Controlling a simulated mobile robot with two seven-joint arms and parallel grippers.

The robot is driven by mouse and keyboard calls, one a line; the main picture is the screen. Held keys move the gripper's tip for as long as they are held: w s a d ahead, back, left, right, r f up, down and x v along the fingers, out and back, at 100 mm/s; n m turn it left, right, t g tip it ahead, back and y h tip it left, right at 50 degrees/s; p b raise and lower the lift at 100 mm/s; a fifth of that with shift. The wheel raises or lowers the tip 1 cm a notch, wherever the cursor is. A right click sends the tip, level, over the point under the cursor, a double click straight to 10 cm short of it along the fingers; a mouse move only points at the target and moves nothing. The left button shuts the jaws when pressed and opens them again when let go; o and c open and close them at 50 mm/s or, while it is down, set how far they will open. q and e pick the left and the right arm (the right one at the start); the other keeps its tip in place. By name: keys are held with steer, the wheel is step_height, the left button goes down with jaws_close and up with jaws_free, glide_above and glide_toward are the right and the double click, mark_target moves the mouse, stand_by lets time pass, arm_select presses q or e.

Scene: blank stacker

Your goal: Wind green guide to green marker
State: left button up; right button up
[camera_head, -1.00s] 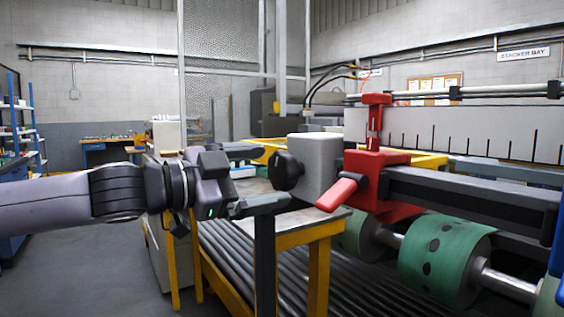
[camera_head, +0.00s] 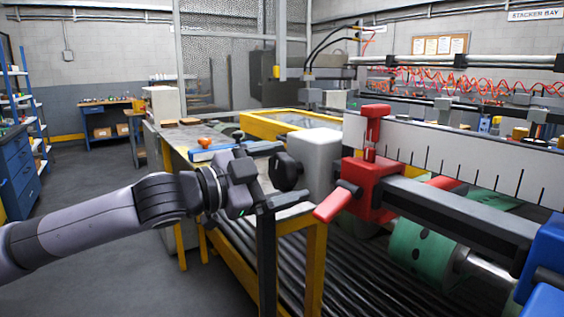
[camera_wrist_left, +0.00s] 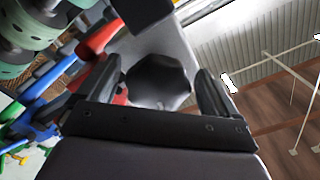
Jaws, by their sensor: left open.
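My left gripper (camera_head: 288,172) is open, with its fingers on either side of a black lobed knob (camera_head: 287,170). The knob sits on a light grey block (camera_head: 317,162) beside a red guide (camera_head: 374,186) on a dark rail. In the left wrist view the knob (camera_wrist_left: 158,82) lies between the spread fingers; I cannot tell whether they touch it. I cannot make out the green guide or green marker in the head view. Small green parts (camera_wrist_left: 14,160) show at the lower left of the wrist view. A white ruled scale (camera_head: 460,155) stands behind the rail. My right gripper is not in view.
A blue guide (camera_head: 545,262) is at the right edge. Green rollers (camera_head: 420,250) lie below the rail. A yellow-framed table (camera_head: 296,222) and dark conveyor rollers (camera_head: 335,270) lie under the gripper. Open floor (camera_head: 110,170) is at the left.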

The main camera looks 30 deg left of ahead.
arm_select(q)
steer(key=shift+w+d, duration=0.1)
steer(key=c, duration=1)
steer(key=n, duration=0.4)
steer(key=shift+d+n, duration=0.1)
steer(key=shift+n, duration=0.3)
steer(key=shift+n+p, duration=0.95)
steer(key=shift+n, duration=1.25)
